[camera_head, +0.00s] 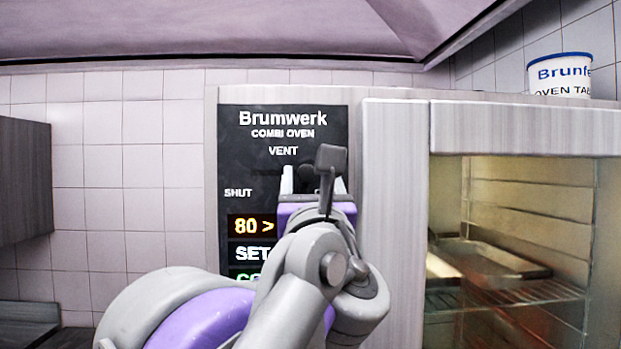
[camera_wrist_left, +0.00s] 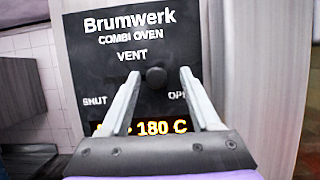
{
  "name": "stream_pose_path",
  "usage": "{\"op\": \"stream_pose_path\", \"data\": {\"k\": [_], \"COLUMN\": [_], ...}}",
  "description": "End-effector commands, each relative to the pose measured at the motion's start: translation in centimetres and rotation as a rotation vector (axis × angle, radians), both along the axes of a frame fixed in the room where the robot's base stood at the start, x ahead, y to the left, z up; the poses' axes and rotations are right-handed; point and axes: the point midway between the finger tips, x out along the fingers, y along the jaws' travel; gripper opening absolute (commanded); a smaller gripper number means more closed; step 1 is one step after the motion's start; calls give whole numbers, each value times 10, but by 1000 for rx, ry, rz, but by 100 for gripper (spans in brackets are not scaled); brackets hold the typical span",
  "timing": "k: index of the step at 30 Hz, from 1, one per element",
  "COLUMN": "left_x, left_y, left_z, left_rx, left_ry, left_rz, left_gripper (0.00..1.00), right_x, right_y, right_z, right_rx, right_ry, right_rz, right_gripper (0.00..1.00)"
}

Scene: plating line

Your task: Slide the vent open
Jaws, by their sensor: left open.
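The vent knob (camera_wrist_left: 156,77) is a round dark knob on the black control panel (camera_wrist_left: 85,62), below the word VENT. In the left wrist view it sits between the SHUT label and the partly covered OPEN label, nearer OPEN. My left gripper (camera_wrist_left: 157,74) is open, its two pale fingertips on either side of the knob. Whether they touch it I cannot tell. In the head view the left gripper (camera_head: 313,180) is in front of the panel, and my wrist partly covers the knob (camera_head: 307,173) and hides the OPEN label. My right gripper is not in view.
The combi oven's glass door (camera_head: 510,250) is at the right, with a tray (camera_head: 490,258) on a rack inside. A white tub (camera_head: 560,76) stands on top of the oven. A display reading 180 C (camera_wrist_left: 160,128) is below the knob. A dark cabinet (camera_head: 25,180) is at the left.

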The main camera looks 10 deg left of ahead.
Motion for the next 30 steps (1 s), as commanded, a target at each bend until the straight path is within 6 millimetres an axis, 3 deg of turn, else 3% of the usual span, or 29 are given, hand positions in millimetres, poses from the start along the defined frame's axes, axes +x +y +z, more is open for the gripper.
{"op": "stream_pose_path", "data": {"k": [5,19,30], "left_x": [-7,-80,-96], "left_y": [-3,-25,-28], "left_z": [-4,-36,-42], "left_rx": [-1,-1,0], "left_ry": [1,1,0], "left_rz": [-3,-7,0], "left_gripper": [63,63,63], "right_x": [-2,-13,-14], "right_y": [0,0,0], "right_z": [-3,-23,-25], "right_rx": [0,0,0], "right_ry": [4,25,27], "right_rz": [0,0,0], "right_gripper": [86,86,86]}}
